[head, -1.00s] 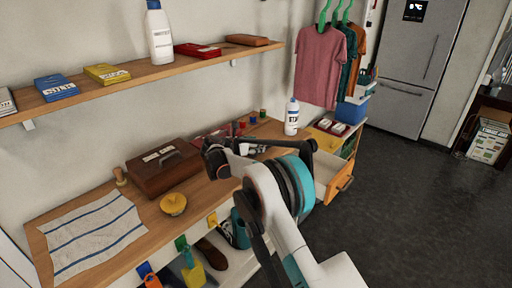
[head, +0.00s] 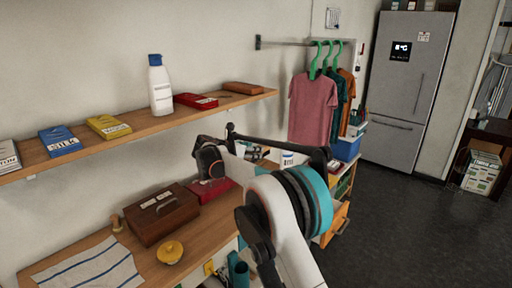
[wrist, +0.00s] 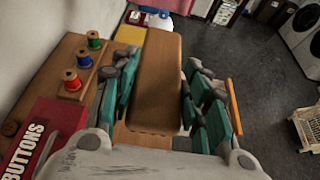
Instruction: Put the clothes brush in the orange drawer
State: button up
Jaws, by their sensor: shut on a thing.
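The clothes brush (wrist: 152,85) is a long brown wooden block seen from above between my gripper's fingers in the wrist view. My gripper (wrist: 160,95) is shut on it, with teal finger pads on both sides. The bristles are hidden. In the head view my arm hides the brush, and my gripper's fingers are hard to make out. The orange drawer (head: 335,225) stands pulled open at the right end of the bench, partly behind my arm. Its orange front edge (wrist: 234,107) also shows to the right of my fingers in the wrist view.
A red buttons box (wrist: 42,140) and several thread spools (wrist: 82,60) stand left of my gripper on the bench. A brown wooden case (head: 163,212) and a yellow lidded pot (head: 170,252) are nearby. A shelf (head: 130,125) overhangs the bench.

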jog(key=s+d+f+n+t+y, duration=0.1)
jog(key=s+d, duration=0.5)
jog(key=d, duration=0.2)
jog(key=s+d+n+y, duration=0.1)
jog(key=s+d, duration=0.5)
jog(key=d, duration=0.3)
jog(key=s+d, duration=0.3)
jog(key=s, duration=0.3)
jog(key=s+d+f+n+y, duration=0.1)
jog(key=s+d, duration=0.2)
jog(key=s, duration=0.4)
jog(key=s+d+n+t+y, duration=0.1)
jog(key=s+d, duration=0.2)
jog(key=s, duration=0.3)
jog(key=shift+s+d+f, duration=0.15)
jog(key=shift+d+f, duration=0.05)
jog(key=shift+d, duration=0.1)
